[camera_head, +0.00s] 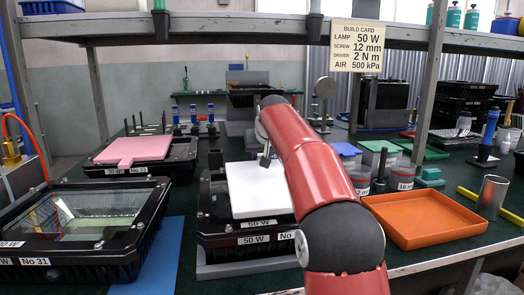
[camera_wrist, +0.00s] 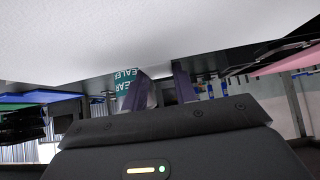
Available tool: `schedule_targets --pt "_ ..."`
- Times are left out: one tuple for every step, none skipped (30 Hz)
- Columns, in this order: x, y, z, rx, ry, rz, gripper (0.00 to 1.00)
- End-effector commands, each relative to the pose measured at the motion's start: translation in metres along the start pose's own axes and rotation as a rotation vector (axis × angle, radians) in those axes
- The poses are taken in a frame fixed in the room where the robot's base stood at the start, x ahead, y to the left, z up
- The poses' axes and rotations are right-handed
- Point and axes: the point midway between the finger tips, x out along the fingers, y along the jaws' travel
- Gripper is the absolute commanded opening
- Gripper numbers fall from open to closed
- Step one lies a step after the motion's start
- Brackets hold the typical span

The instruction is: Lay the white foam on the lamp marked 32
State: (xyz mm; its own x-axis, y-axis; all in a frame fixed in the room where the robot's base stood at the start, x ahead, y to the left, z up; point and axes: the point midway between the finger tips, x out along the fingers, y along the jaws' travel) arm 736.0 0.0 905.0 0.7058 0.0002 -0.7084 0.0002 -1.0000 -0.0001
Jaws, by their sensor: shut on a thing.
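The white foam (camera_head: 256,190) is a flat pale sheet, and it fills the top of the wrist view (camera_wrist: 150,35). My gripper (camera_head: 266,150) is shut on it at its far edge in the head view; the two fingers also show below the sheet in the wrist view (camera_wrist: 165,88). The foam is over a black lamp (camera_head: 222,238) labelled 50 W, slightly turned to it; I cannot tell whether they touch. My arm hides the lamp's right side and the number after "No".
Left stands a glass-faced lamp (camera_head: 75,218) marked No 31. Behind it, pink foam (camera_head: 135,150) lies on another lamp (camera_head: 172,165). An orange tray (camera_head: 425,222), two jars and a metal cup (camera_head: 491,197) are on the right. A build card (camera_head: 356,46) hangs from the shelf above.

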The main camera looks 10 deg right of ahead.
Motion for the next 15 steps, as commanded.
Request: schedule_targets --pt "-0.0002 0.0 -0.0002 0.0 0.0 0.0 0.03" --pt "-0.0003 0.0 -0.0003 0.0 0.001 0.0 0.03" --pt "-0.0003 0.0 -0.0003 0.0 0.001 0.0 0.03" --pt "-0.0003 0.0 -0.0003 0.0 0.001 0.0 0.03" --pt "-0.0003 0.0 -0.0003 0.0 0.001 0.0 0.03" --pt "-0.0002 0.0 -0.0002 0.0 0.001 0.0 0.03" --pt "-0.0001 0.0 -0.0001 0.0 0.001 0.0 0.03" --pt "0.0001 0.0001 0.0001 0.0 0.001 0.0 0.03" --pt "0.0005 0.0001 0.0005 0.0 0.0 0.0 0.03" --pt "0.0009 0.0001 0.0008 0.0 0.0 0.0 0.03" --pt "0.0013 0.0 0.0012 0.0 0.0 0.0 0.03" --pt "0.0018 0.0 0.0018 0.0 0.0 0.0 0.03" --pt "0.0023 0.0 0.0023 0.0 0.0 0.0 0.03" --pt "0.0028 0.0001 0.0027 0.0 0.0 0.0 0.03" --pt "0.0034 0.0001 0.0033 0.0 0.001 0.0 0.03"
